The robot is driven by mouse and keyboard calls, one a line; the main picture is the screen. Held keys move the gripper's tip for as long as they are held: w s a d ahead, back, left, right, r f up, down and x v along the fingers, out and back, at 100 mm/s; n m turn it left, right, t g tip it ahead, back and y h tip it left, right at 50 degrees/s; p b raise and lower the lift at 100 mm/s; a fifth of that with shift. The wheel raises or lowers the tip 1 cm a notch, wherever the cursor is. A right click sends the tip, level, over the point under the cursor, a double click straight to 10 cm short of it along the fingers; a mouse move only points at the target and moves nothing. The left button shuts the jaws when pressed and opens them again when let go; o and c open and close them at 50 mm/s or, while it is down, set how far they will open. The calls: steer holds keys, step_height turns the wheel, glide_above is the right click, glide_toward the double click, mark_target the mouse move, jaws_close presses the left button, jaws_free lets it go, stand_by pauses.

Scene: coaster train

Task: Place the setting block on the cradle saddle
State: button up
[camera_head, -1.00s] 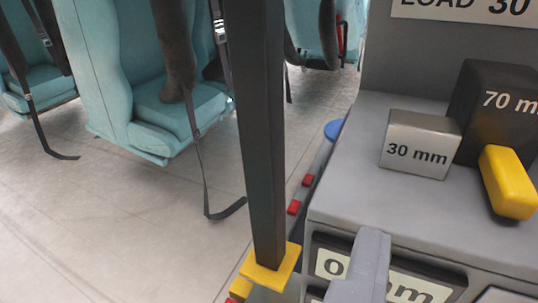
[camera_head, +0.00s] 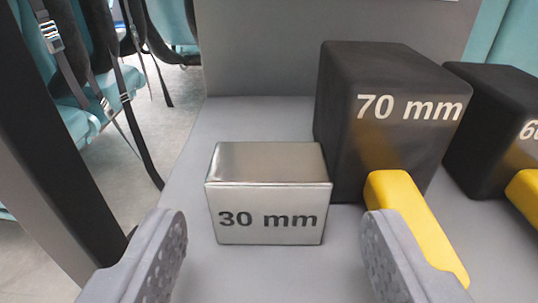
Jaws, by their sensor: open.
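A silver metal block marked "30 mm" (camera_head: 268,195) sits upright on a grey shelf (camera_head: 225,120), in the middle of the view. My gripper (camera_head: 275,245) is open and empty. Its two grey perforated fingers stand at the near left and near right of the silver block, apart from it. A larger black block marked "70 mm" (camera_head: 375,120) with a yellow handle stands just behind and right of the silver block. Which block the task calls the setting block is not marked. The cradle saddle cannot be made out.
Another black block (camera_head: 495,125), marked with a partly cut-off number, stands at the right edge. The yellow handle (camera_head: 412,225) reaches close to my right finger. A dark post (camera_head: 55,140) rises at the left. Teal seats with hanging straps (camera_head: 85,85) are beyond it.

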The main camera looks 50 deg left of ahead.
mark_target(272, 198)
steer(key=x, duration=0.3)
steer(key=shift+w+a+b, duration=0.1)
steer(key=shift+a+b, duration=0.1)
steer(key=shift+b, duration=0.2)
steer(key=shift+r, duration=0.15)
steer(key=c, duration=1.2)
